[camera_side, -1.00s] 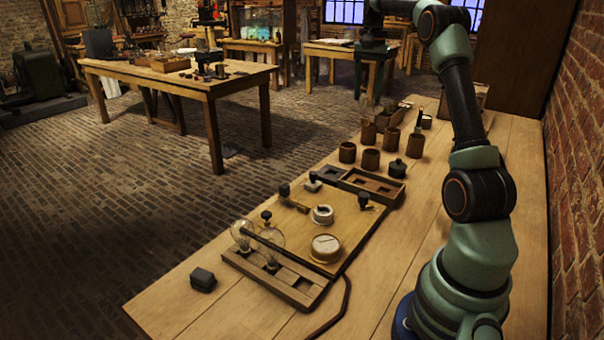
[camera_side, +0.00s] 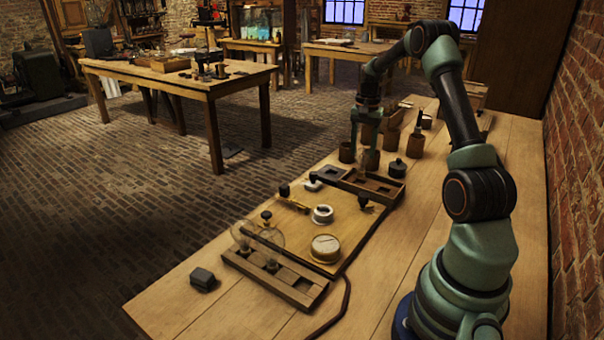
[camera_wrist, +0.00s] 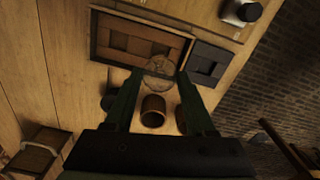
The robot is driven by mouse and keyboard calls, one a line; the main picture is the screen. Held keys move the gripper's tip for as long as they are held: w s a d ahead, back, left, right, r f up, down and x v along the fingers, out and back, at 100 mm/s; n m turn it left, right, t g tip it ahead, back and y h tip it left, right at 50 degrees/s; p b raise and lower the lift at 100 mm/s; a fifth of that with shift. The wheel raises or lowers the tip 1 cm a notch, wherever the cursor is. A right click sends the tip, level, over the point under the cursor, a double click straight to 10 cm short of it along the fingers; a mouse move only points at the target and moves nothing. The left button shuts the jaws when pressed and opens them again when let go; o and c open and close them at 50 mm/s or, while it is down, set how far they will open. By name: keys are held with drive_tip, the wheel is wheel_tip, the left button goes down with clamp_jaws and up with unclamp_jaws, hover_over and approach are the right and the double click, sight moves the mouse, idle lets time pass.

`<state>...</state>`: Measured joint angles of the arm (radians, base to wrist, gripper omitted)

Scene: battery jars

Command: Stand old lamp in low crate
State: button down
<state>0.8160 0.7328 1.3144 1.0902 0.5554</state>
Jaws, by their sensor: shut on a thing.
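My gripper (camera_side: 367,138) is shut on a clear glass lamp (camera_wrist: 160,70), which hangs between the fingertips in the wrist view. In the side view the lamp is faint against the jars behind it. A low wooden crate (camera_side: 384,202) with compartments lies just nearer the camera than the gripper. In the wrist view the crate (camera_wrist: 140,17) is just above the lamp in the picture, and the lamp overlaps its lower edge. The lamp appears to be above the table; its exact height is hard to tell.
A dark tray (camera_wrist: 207,62) adjoins the crate. Brown jars (camera_side: 370,160) and a dark lidded pot (camera_side: 397,168) stand close by the gripper. A board with fittings (camera_side: 335,215) and a wooden rack (camera_side: 300,292) holding two glass bulbs lie nearer. Bare table is at the right.

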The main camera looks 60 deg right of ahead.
drive_tip(key=shift+f, duration=1.65)
drive_tip(key=shift+f, duration=0.15)
drive_tip(key=shift+c, duration=1.2)
unclamp_jaws()
